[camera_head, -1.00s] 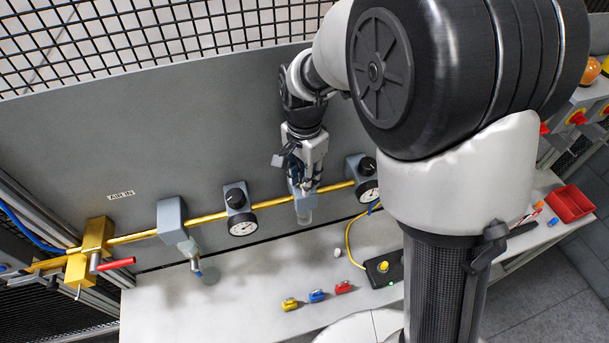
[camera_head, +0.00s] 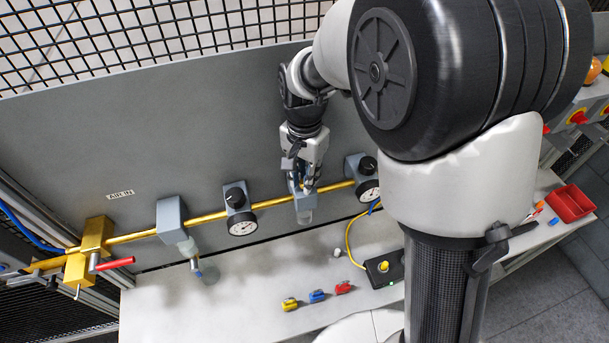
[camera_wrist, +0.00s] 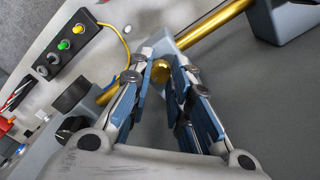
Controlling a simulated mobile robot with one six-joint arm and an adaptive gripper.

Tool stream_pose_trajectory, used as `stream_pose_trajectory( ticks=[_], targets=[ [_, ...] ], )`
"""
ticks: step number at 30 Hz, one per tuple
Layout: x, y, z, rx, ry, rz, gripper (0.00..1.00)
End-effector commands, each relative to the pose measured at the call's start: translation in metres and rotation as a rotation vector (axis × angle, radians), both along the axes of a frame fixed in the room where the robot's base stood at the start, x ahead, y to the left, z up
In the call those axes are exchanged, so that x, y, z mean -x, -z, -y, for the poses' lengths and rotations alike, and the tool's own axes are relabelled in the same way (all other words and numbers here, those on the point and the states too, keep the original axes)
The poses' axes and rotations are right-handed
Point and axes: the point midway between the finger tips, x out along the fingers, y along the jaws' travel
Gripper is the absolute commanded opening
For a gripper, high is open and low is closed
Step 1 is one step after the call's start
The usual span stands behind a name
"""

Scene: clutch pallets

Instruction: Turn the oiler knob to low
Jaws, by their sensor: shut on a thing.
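The oiler (camera_head: 304,203) is a blue-grey block on the brass pipe with a clear bowl under it. Its knob (camera_wrist: 161,70) is small, round and brass-coloured in the wrist view, on the block's top. My gripper (camera_head: 303,187) points down at the oiler from above. In the wrist view, the fingers of my gripper (camera_wrist: 160,78) stand on both sides of the knob, shut on it. In the head view the fingers hide the knob. I cannot read any mark showing its setting.
Along the brass pipe (camera_head: 207,218) stand a filter block (camera_head: 171,214) and two black-knobbed regulators with gauges (camera_head: 243,226) (camera_head: 368,190). A red-handled valve (camera_head: 116,263) is at left. A button box (camera_head: 384,269) and small coloured padlocks (camera_head: 316,296) lie on the bench. The panel rises close behind.

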Motion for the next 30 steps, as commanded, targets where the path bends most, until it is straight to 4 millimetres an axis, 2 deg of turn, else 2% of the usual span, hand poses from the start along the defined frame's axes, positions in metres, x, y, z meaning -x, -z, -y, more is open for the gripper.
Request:
stream_pose_trajectory(
  ticks=[30],
  targets=[
    [-0.0004,-0.0001,-0.0005,0.000,-0.958,0.001,0.00]
  ],
)
